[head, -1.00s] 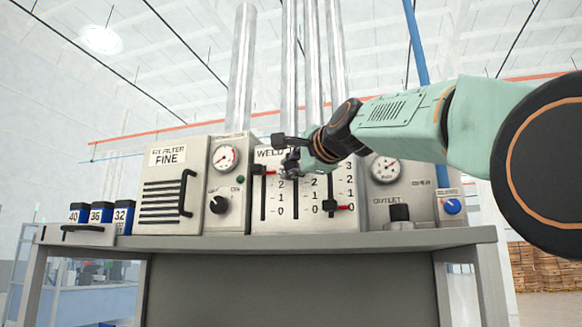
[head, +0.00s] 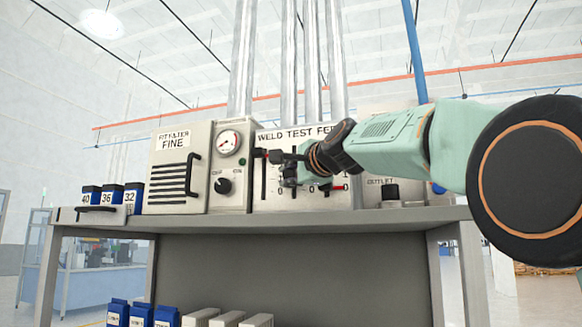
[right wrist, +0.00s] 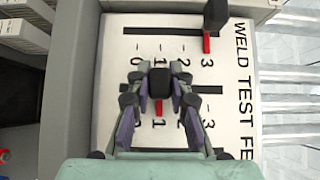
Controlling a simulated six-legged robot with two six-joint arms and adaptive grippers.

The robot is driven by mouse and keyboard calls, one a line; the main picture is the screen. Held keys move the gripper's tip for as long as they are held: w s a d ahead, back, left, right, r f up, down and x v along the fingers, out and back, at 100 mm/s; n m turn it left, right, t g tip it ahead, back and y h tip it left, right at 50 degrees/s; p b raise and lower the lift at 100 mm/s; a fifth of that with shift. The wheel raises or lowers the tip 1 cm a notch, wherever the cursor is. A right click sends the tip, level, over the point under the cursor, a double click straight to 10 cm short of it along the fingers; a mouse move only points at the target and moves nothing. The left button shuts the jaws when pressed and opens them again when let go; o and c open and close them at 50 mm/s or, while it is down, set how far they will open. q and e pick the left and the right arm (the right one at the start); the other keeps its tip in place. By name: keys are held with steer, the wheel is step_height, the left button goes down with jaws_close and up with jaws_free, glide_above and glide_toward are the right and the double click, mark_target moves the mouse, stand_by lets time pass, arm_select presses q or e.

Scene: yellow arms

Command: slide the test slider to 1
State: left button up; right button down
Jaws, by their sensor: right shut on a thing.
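The test slider's black knob (right wrist: 160,84) is between the fingers of my right gripper (right wrist: 160,88) in the right wrist view. My right gripper (head: 291,172) is shut on it at the panel (head: 263,203). The slider's red pointer (right wrist: 159,107) lines up with the 1 mark of its scale. In the head view my gripper hides the knob and most of the middle scale. The weld slider (right wrist: 215,16) beside it has its pointer at 3. My left gripper is not in view.
The feed slider's red pointer (head: 339,188) is low, near 0, just right of my gripper. A gauge (head: 229,142) and rotary knob (head: 223,185) are left of the panel. The bench edge (head: 260,220) runs below. Blue boxes (head: 111,198) stand at the left.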

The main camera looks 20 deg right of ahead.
mark_target(293, 173)
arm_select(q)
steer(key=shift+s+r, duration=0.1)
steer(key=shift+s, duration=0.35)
arm_select(e)
steer(key=c, duration=1.2)
jaws_free()
steer(key=shift+s+r, duration=0.1)
steer(key=shift+s, duration=0.05)
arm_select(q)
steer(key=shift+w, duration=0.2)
arm_select(e)
steer(key=shift+s+d, duration=0.25)
steer(key=shift+s, duration=0.95)
steer(key=shift+s+d, duration=0.2)
steer(key=shift+s, duration=0.95)
steer(key=shift+s+d, duration=0.25)
steer(key=shift+s, duration=0.95)
